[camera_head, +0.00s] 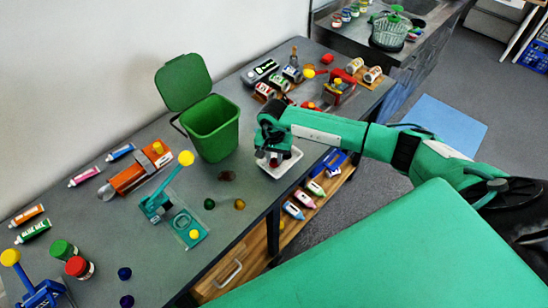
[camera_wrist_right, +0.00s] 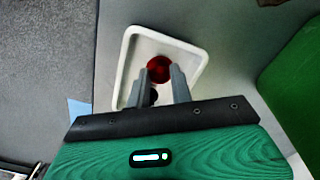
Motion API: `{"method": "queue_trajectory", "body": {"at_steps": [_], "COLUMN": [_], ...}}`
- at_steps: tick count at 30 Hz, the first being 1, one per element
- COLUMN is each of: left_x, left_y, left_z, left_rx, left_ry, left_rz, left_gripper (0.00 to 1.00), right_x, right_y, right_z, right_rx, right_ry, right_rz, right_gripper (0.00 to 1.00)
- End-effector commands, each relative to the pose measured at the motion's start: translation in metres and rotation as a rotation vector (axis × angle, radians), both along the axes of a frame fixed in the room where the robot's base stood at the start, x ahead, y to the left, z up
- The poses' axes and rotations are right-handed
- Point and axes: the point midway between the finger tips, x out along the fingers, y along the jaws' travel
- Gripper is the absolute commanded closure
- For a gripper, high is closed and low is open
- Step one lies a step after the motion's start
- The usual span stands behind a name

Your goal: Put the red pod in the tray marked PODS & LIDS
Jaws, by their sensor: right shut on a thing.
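The red pod (camera_wrist_right: 159,68) sits between the fingertips of my right gripper (camera_wrist_right: 160,82) in the wrist view. The gripper is shut on it. Behind the pod in that view is a white tray (camera_wrist_right: 192,45) with a raised rim. In the head view my right gripper (camera_head: 270,157) points down over the same white tray (camera_head: 287,167), which lies near the table's front edge. The gripper hides much of the tray there, and I cannot see a label. How far the pod is above the tray floor is unclear. My left gripper is not in view.
A green bin (camera_head: 212,130) with a raised lid stands left of the tray. A dark red pod (camera_head: 227,176), a green pod (camera_head: 209,204) and an amber pod (camera_head: 239,204) lie on the table. A teal press (camera_head: 175,217) stands further left. Cans (camera_head: 292,73) stand behind.

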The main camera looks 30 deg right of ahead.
Motion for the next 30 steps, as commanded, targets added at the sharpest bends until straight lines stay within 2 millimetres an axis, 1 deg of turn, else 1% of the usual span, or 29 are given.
{"method": "queue_trajectory", "body": {"at_steps": [1, 3, 5, 12, 16, 17, 18, 20, 30], "left_x": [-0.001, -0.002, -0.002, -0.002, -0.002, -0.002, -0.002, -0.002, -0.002], "left_y": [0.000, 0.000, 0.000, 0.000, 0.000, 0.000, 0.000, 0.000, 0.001], "left_z": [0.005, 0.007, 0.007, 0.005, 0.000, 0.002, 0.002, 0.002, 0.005], "left_rx": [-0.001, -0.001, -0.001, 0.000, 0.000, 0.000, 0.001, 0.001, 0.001], "left_ry": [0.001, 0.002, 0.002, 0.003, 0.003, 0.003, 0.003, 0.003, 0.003], "left_rz": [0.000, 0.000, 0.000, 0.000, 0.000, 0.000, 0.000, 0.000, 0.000], "left_gripper": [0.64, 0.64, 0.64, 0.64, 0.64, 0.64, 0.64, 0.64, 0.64], "right_x": [-0.001, -0.001, 0.000, 0.000, 0.000, 0.000, 0.000, 0.000, 0.000], "right_y": [0.001, 0.000, 0.000, 0.000, 0.000, 0.000, 0.000, 0.000, 0.000], "right_z": [-0.005, -0.012, -0.015, -0.017, -0.020, -0.019, -0.018, -0.018, -0.016], "right_rx": [0.000, 0.000, 0.000, -0.001, -0.001, -0.001, -0.001, -0.001, 0.000], "right_ry": [0.004, 0.001, 0.000, -0.001, -0.001, -0.001, -0.001, -0.001, 0.000], "right_rz": [-0.001, 0.000, 0.001, 0.001, 0.001, 0.001, 0.001, 0.001, 0.001], "right_gripper": [0.89, 0.89, 0.89, 0.89, 0.89, 0.74, 0.66, 0.56, 0.56]}}
